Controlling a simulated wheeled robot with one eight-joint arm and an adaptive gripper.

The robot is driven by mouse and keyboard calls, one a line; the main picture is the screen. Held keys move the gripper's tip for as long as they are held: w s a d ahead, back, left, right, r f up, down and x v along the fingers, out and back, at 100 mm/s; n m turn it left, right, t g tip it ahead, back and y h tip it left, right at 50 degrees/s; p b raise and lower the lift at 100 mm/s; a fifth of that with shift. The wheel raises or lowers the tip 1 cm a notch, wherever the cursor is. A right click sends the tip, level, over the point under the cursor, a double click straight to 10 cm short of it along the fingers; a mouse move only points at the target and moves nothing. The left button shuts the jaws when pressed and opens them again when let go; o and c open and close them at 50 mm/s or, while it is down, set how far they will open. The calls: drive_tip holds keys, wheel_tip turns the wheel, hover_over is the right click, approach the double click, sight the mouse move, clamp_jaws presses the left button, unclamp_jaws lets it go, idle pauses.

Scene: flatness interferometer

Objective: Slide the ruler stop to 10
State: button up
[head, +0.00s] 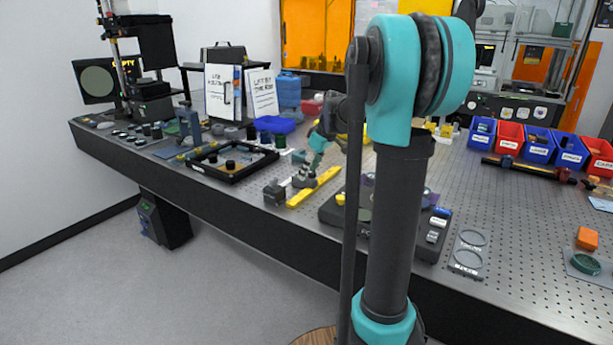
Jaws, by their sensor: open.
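The yellow ruler (322,184) lies on the perforated table near its front edge, left of my arm. A small dark block that looks like the ruler stop (303,179) sits at the ruler's left side. My gripper (310,167) is small in the head view, pointing down just above and right of that block. Its jaws are open. I cannot tell whether the fingers touch the block or stand around it. The ruler's numbers are too small to read. Another dark grey block (274,193) stands at the ruler's near left.
A dark base plate (340,214) stands right of the ruler, partly hidden by my arm. Blue and red bins (510,137) line the right rear. The right middle of the table (490,200) is mostly clear.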

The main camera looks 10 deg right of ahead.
drive_tip(key=v, duration=0.8)
drive_tip(key=shift+r, duration=0.35)
drive_tip(key=shift+s+d, duration=0.1)
